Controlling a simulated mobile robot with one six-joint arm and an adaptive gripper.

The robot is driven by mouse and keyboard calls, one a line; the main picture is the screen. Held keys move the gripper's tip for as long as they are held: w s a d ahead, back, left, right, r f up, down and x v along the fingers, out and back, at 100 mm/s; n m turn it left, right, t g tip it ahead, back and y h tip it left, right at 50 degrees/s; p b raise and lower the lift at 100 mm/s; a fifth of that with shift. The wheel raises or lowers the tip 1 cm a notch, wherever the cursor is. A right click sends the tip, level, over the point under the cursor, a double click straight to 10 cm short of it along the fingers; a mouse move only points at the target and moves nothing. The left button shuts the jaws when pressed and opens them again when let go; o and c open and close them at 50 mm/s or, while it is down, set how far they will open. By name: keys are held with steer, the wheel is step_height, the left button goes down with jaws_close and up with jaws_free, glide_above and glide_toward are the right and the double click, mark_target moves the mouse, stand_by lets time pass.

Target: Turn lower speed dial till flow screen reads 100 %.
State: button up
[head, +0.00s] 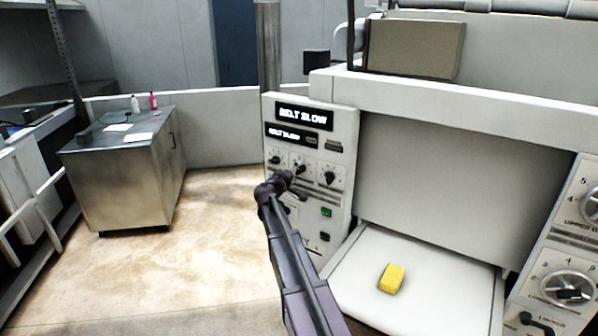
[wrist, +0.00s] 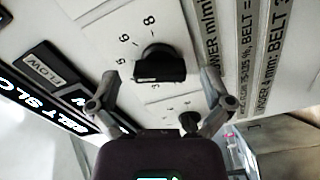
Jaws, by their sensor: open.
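The control panel (head: 345,150) in the head view has a large top screen (head: 304,115) reading "BELT SLOW" and a smaller screen (head: 284,135) with similar text. Below them is a row of black dials, including a middle dial (head: 300,167) and a right dial (head: 329,176). In the wrist view a black dial (wrist: 160,66) with numbers around it lies between the fingertips of my open gripper (wrist: 157,78), with gaps on both sides. A "FLOW" label (wrist: 48,66) shows at left; no 100 % reading is visible. In the head view my gripper (head: 287,178) partly covers the dial row.
A yellow block (head: 391,278) lies on the white tray (head: 350,290) right of my arm. Another panel with large dials (head: 567,288) stands at the right edge. A metal cabinet (head: 125,180) stands at left, with clear floor (head: 215,230) before it.

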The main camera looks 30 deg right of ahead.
steer(key=v, duration=1.1)
stand_by(0.6)
steer(key=s+a+f+m+g+y+b, duration=0.1)
steer(key=s+a+f+g+y, duration=0.2)
steer(key=s+f, duration=0.4)
steer(key=s+a+f+m+g+y+b, duration=0.1)
steer(key=s+a+f+m+g+y, duration=0.2)
steer(key=s+f, duration=0.45)
steer(key=s+a+f+n+g+y, duration=0.1)
steer(key=s+a+f+y, duration=0.2)
steer(key=s+a+y, duration=0.2)
steer(key=s+a+f+n+g+y+b, duration=0.1)
steer(key=s+a+f+y, duration=0.3)
steer(key=s+a, duration=0.5)
steer(key=shift+s+a+f+g+y, duration=0.25)
steer(key=shift+s+a+g+y, duration=0.15)
steer(key=shift+a, duration=0.1)
steer(key=shift+w, duration=0.15)
